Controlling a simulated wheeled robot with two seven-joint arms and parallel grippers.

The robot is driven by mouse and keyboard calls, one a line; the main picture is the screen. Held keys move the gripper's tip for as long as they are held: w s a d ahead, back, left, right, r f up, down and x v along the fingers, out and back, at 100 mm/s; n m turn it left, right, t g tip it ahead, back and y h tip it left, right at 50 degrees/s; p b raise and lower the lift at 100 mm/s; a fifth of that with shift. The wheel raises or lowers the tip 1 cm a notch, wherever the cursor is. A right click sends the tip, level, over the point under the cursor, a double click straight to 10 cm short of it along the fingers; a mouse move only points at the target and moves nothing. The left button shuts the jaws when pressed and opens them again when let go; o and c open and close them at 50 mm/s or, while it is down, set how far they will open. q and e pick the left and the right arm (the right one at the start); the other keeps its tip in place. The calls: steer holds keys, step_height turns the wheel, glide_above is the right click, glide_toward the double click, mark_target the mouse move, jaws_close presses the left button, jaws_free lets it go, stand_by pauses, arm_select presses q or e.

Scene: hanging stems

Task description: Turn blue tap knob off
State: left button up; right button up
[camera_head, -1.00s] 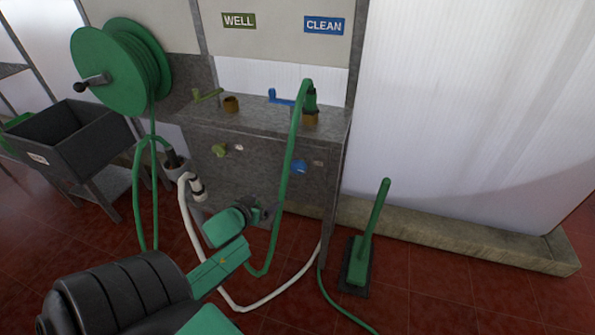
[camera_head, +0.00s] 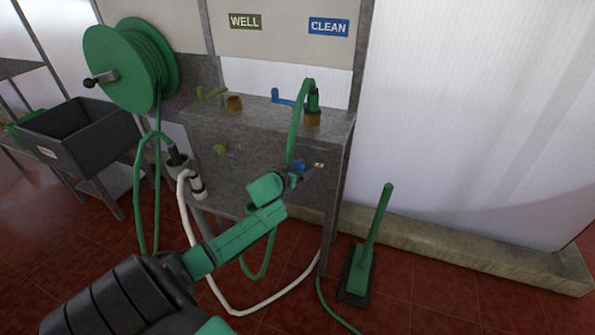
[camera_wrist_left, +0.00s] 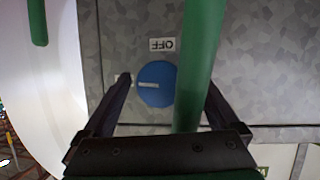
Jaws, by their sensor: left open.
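The blue tap knob (camera_head: 299,165) is on the front of the grey tap cabinet, below the CLEAN sign. In the left wrist view the round blue knob (camera_wrist_left: 155,88) carries a short white bar lying level. An upside-down OFF label (camera_wrist_left: 162,44) is just above it there. My left gripper (camera_head: 294,178) is at the knob, open, and the wrist view shows its fingers (camera_wrist_left: 168,84) on either side of the knob. I cannot tell whether they touch it. The green hose (camera_wrist_left: 198,60) passes between the fingers and covers the knob's right edge. My right gripper is not in view.
A green knob (camera_head: 221,149) is on the cabinet's left, under the WELL sign (camera_head: 245,21). The green hose (camera_head: 296,130) hangs from the CLEAN spout (camera_head: 312,117). A white hose (camera_head: 187,215) loops to the floor. A green-handled scrubber (camera_head: 372,240) stands at right.

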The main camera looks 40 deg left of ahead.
arm_select(q)
steer(key=c, duration=1.3)
